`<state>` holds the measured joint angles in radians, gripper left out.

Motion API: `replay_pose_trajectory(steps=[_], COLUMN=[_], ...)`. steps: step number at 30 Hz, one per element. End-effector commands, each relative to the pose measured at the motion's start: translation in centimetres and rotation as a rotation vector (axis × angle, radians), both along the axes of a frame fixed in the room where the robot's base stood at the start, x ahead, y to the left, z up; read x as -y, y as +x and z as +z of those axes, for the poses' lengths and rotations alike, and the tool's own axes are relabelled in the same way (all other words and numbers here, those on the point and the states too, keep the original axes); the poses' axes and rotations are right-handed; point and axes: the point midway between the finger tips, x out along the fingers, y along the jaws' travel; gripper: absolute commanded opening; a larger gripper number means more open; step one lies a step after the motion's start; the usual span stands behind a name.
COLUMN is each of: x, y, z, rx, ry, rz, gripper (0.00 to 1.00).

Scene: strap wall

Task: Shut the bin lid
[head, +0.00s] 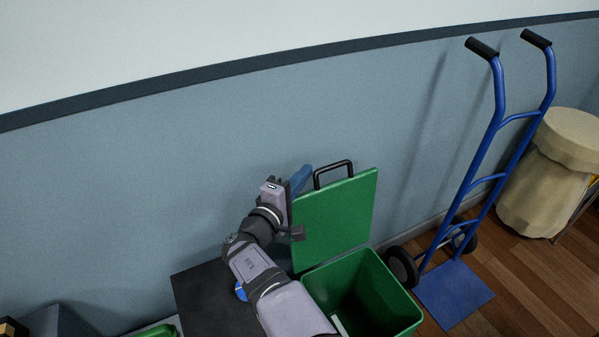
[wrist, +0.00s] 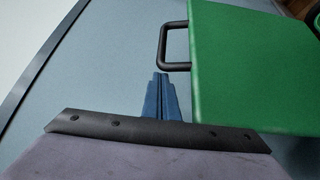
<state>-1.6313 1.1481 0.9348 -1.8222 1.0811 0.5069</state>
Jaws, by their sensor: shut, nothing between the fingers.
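The green bin (head: 395,300) stands at the lower right of centre in the head view, with its lid (head: 337,225) standing up open against the wall side. A black handle (head: 333,173) sits on the lid's top edge. In the wrist view the lid (wrist: 255,70) fills the upper right, and the handle (wrist: 172,46) sticks out from its left edge. My gripper (head: 303,176) is beside the lid's upper left, just left of the handle. In the wrist view its blue fingers (wrist: 161,80) are together, empty, with their tips just below the handle. I cannot tell whether they touch it.
A blue hand truck (head: 488,180) leans by the wall right of the bin. A beige covered container (head: 555,175) stands at the far right. A dark surface (head: 200,300) lies left of the bin. The blue-grey wall (head: 150,190) is close behind the lid.

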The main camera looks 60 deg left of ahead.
Motion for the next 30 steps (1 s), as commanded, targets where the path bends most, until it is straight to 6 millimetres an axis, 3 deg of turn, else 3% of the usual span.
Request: replay_pose_trajectory(steps=[22,30], x=[0.6,2.0], y=[0.1,0.1], z=[0.0,-0.1], rx=[-0.001,0.0], ry=[0.005,0.044], rz=[0.001,0.0], gripper=[0.0,0.0])
